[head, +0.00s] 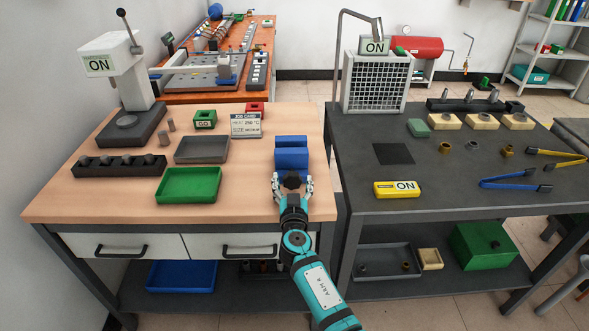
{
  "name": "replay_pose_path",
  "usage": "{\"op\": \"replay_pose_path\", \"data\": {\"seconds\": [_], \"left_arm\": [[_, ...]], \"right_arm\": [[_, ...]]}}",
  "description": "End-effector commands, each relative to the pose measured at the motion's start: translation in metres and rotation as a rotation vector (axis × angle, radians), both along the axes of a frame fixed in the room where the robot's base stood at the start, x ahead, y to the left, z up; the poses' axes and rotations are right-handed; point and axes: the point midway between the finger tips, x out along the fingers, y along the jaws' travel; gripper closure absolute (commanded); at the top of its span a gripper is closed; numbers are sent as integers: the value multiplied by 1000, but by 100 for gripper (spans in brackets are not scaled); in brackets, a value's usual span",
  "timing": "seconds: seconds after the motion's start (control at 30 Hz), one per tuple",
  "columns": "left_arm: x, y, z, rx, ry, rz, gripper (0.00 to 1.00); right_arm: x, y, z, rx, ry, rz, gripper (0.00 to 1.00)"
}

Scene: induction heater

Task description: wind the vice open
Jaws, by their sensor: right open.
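The blue vice (291,142) stands at the right end of the wooden bench, with its two blue jaws one behind the other. A dark knob (292,180) is at its near side. My right gripper (292,184) is at this knob, with one finger on each side of it and its jaws open. I cannot tell whether the fingers touch the knob. The gripper and knob hide part of the vice's front. My left gripper is not in view.
On the wooden bench (120,205) are a green tray (188,185), a grey tray (202,150), a job card (246,125) and a press (133,75) on the left.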

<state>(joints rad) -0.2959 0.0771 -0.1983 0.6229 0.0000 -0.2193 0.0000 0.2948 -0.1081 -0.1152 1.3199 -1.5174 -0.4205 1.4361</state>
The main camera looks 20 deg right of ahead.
Motion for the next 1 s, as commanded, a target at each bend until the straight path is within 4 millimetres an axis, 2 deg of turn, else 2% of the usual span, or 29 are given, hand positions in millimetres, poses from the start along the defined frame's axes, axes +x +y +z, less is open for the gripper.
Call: {"op": "replay_pose_path", "data": {"seconds": [0.4,0.83,1.0], "left_arm": [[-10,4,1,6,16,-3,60],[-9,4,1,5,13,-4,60],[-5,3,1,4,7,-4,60]], "right_arm": [[-1,2,0,1,0,-1,28],[-1,2,0,0,0,-1,84],[-1,2,0,-7,2,-1,85]]}}
